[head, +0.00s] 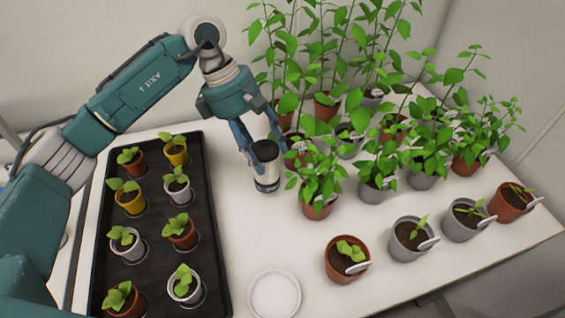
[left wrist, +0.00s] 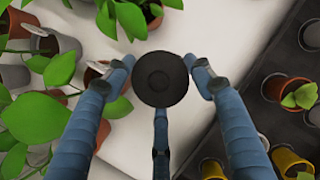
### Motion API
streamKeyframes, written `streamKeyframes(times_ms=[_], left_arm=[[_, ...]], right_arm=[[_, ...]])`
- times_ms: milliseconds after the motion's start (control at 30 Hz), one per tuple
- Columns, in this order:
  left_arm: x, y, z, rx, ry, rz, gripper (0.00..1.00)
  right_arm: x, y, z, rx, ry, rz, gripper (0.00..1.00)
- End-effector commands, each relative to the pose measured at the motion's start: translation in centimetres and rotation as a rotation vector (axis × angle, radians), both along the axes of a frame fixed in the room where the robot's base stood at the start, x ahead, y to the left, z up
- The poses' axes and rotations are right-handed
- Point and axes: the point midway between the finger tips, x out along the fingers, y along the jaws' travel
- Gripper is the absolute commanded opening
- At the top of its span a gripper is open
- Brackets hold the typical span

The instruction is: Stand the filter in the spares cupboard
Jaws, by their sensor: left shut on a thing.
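The filter (head: 267,172) is a short upright cylinder with a dark top and a pale, metallic-looking side. It is at the white table, between the black tray and the tall plants. My left gripper (head: 264,145) reaches down from above and is shut on the filter, its blue fingers around the upper part. In the left wrist view the filter's round black top (left wrist: 161,79) sits between the fingers of the gripper (left wrist: 160,85). I cannot tell whether its base touches the table. The spares cupboard and my right gripper are not in view.
A black tray (head: 150,265) of potted seedlings lies left of the filter. Tall potted plants (head: 320,165) crowd close on its right. A white saucer (head: 274,294) and a row of small pots (head: 348,260) are nearer the front. The table between tray and saucer is bare.

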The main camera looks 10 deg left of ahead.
Motion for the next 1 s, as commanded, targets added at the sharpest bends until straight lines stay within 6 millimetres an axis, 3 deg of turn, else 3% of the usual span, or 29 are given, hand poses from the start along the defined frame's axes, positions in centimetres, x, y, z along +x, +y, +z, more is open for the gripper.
streamKeyframes(times_ms=[133, 333, 567, 700, 1000], left_arm=[[-0.1, 0.0, -2.3, -0.001, 0.002, -0.001, 0.07], [-0.1, -0.5, -3.2, -0.001, -0.002, -0.003, 0.07], [-1.0, -4.1, -2.8, -0.003, 0.000, -0.006, 0.07], [-0.9, -4.0, -4.3, 0.000, 0.000, 0.000, 0.07], [-0.9, -3.9, -4.8, 0.000, -0.003, -0.001, 0.07]], right_arm=[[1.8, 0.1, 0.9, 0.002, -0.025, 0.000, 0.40], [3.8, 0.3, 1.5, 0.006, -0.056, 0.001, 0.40], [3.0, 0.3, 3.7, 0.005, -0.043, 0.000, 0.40], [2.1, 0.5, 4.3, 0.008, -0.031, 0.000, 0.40], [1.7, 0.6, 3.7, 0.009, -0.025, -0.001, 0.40]])
